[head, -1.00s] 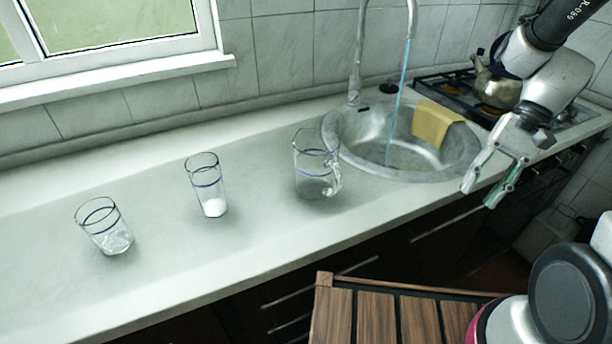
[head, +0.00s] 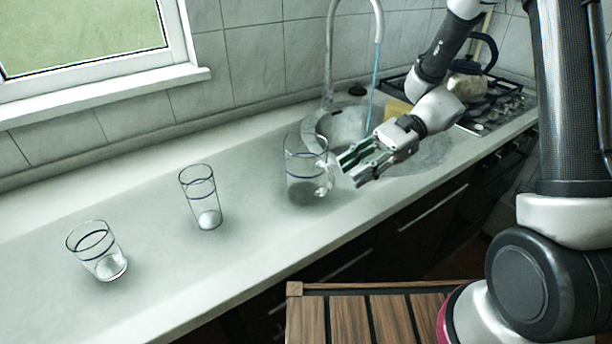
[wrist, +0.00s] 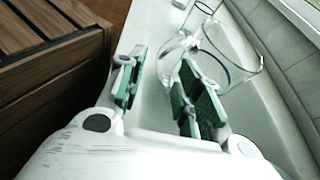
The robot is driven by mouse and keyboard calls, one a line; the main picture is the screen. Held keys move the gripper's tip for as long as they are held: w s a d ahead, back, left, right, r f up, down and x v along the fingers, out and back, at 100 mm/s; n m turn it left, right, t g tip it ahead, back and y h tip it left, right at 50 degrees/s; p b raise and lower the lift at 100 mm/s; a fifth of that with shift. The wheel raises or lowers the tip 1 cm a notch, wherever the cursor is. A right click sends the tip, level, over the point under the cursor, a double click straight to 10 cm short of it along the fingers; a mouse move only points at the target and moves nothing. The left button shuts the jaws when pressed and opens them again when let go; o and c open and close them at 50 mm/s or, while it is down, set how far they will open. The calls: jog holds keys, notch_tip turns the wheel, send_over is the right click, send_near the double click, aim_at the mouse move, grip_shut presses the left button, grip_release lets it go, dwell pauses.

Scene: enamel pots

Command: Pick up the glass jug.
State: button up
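The glass jug (head: 303,178), clear with blue bands and a handle on its right side, stands upright on the counter left of the sink. My gripper (head: 350,171) is just right of the jug's handle, with its fingers pointing left toward it. In the wrist view, my gripper (wrist: 163,72) is open, its green-padded fingers apart with nothing held between them. The jug (wrist: 232,72) shows beyond the fingers at the upper right there, and the right finger hides part of it. Whether a finger touches the handle I cannot tell.
Two glasses stand farther left on the counter (head: 150,285): a tall one (head: 201,196) and a wider one (head: 98,252). The sink (head: 340,125), with water running from its tap, lies behind my gripper. A slatted wooden surface (head: 345,320) is in front.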

aim_at(332, 184)
jog(key=x, duration=0.4)
jog(key=shift+s+a+f, duration=0.1)
jog(key=shift+a+f, duration=0.15)
jog(key=shift+a, duration=0.05)
grip_shut()
